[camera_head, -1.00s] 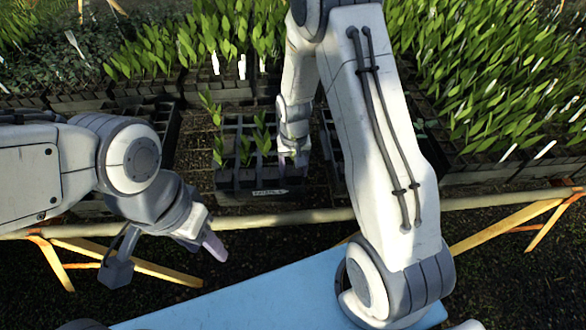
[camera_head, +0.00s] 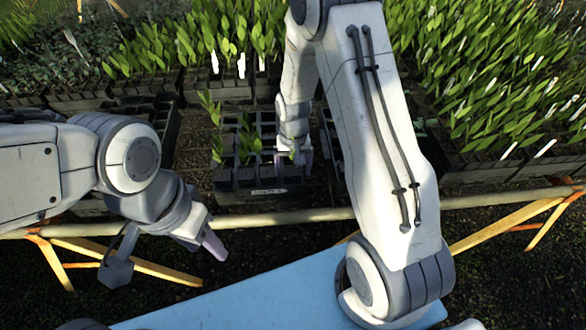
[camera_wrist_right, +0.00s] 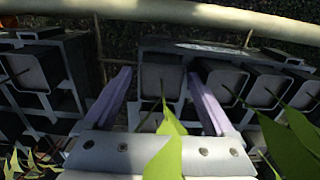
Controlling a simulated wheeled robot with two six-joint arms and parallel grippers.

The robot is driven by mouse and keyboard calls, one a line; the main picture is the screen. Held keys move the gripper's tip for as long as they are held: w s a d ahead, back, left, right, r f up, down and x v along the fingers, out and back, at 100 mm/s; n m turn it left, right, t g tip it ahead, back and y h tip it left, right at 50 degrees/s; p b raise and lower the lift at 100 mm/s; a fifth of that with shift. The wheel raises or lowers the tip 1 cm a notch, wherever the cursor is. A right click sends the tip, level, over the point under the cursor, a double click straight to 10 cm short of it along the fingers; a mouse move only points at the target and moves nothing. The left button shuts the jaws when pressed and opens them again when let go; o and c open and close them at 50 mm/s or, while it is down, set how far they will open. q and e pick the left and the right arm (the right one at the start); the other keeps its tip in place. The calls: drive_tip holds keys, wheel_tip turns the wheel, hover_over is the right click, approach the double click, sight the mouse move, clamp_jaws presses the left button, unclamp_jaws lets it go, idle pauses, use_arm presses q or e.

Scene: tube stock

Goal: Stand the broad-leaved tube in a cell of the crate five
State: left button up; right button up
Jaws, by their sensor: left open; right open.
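A dark crate (camera_head: 232,187) with square cells stands in the middle of the head view; the writing on its front label (camera_head: 269,191) is too small to read. Several leafy seedlings (camera_head: 248,140) stand in its cells. My right gripper (camera_head: 300,160) is low at the crate's right front part. In the right wrist view my right gripper (camera_wrist_right: 157,88) is open, its fingers either side of a square tube (camera_wrist_right: 162,78) standing in a cell. A broad green leaf (camera_wrist_right: 168,152) rises close to the camera between the fingers. My left gripper (camera_head: 213,243) is open and empty, left of and in front of the crate.
More crates of seedlings (camera_head: 480,80) fill the back and right. A pale rail (camera_head: 285,217) runs along the front of the bench. A blue surface (camera_head: 240,297) lies nearer me. Other tubes (camera_wrist_right: 228,88) stand close beside my right gripper's fingers.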

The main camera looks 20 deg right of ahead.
wheel_tip(320, 180, up, 10)
idle(0.4)
drive_tip(key=shift+r, duration=0.1)
drive_tip(key=s+a+r+n, duration=0.5)
drive_tip(key=s+a+r, duration=0.3)
drive_tip(key=s+a, duration=0.3)
drive_tip(key=s+a+r+n+y, duration=0.1)
drive_tip(key=s+n, duration=0.4)
drive_tip(key=s, duration=0.7)
drive_tip(key=shift+s+a+r+n, duration=0.35)
drive_tip(key=shift+a+r, duration=0.2)
drive_tip(key=shift+a, duration=0.55)
